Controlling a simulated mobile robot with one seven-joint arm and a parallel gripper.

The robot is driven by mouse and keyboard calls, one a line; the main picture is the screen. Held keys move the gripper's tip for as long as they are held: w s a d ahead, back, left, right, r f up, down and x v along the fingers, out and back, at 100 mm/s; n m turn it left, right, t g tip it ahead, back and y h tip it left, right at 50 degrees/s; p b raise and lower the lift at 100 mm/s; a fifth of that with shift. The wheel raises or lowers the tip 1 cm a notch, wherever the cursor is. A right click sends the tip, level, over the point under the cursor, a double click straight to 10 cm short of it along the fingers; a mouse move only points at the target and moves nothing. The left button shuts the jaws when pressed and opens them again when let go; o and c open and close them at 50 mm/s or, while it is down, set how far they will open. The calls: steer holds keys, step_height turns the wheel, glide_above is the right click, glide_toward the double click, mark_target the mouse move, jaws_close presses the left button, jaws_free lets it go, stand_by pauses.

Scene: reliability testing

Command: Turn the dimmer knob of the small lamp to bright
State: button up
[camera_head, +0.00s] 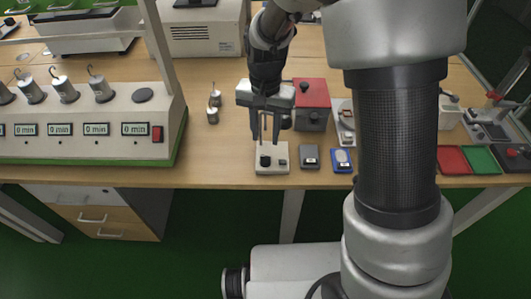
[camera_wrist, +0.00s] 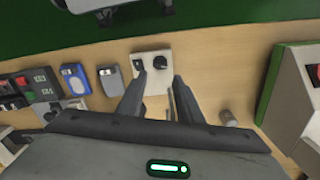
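A small white box (camera_head: 272,170) near the front edge of the bench carries a black round knob (camera_head: 265,161) and a smaller dark control (camera_head: 282,162) beside it. The box (camera_wrist: 155,84) also shows in the wrist view, with the knob (camera_wrist: 160,62) at its right. My gripper (camera_head: 268,141) points down over the box, its two fingers apart with nothing between them. I cannot make out a lit lamp.
A grey box (camera_head: 309,157) and a blue box (camera_head: 342,160) stand just right of the white box. A red box (camera_head: 311,104) is behind. Small metal weights (camera_head: 213,108) stand left of my gripper. A large timer rack (camera_head: 90,130) fills the left side.

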mark_target(265, 156)
step_height(265, 156, down, 9)
steer(key=shift+r+b, duration=0.1)
steer(key=shift+b, duration=0.6)
steer(key=c, duration=0.8)
steer(key=shift+o, duration=0.2)
steer(key=shift+n, duration=0.8)
steer(key=o, duration=0.8)
steer(key=shift+c, duration=0.2)
